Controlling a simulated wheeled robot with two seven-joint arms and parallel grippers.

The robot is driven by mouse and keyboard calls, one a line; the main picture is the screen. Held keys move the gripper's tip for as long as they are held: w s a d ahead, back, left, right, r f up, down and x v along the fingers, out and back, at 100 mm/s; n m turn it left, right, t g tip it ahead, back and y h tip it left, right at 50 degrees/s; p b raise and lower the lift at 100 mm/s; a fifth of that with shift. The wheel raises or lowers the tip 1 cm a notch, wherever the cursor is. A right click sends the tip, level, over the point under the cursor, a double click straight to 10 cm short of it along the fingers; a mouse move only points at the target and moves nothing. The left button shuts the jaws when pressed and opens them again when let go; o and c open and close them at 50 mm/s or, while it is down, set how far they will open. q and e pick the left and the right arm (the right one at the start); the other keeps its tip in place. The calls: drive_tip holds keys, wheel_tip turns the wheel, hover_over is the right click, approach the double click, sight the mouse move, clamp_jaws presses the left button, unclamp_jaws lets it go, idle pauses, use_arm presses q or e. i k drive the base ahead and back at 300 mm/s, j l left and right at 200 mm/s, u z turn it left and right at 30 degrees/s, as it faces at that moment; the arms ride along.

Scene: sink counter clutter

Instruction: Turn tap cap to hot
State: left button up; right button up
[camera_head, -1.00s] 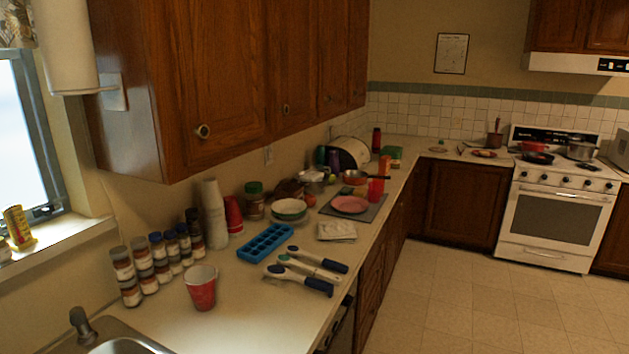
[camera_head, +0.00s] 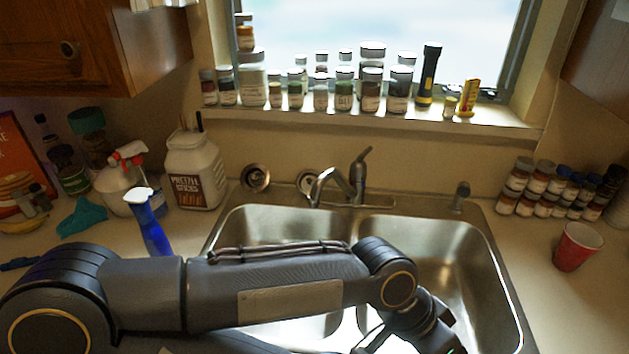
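The metal tap (camera_head: 357,188) stands at the back rim of the double sink (camera_head: 447,245). Its cap, a lever handle (camera_head: 362,158), sits on top and tilts up to the right. The curved spout (camera_head: 326,182) reaches out to the left. My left arm crosses in front of the sink from the left, well below the tap and apart from it in the picture. Its wrist bends down at the bottom edge, and the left gripper's fingertips are out of the frame. My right gripper is not in view.
A red cup (camera_head: 577,246) and several spice jars stand at the right. Jars and a flashlight (camera_head: 428,75) line the sill. The space around the lever is clear.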

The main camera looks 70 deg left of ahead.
sight(358, 172)
drive_tip(key=u, duration=2.3)
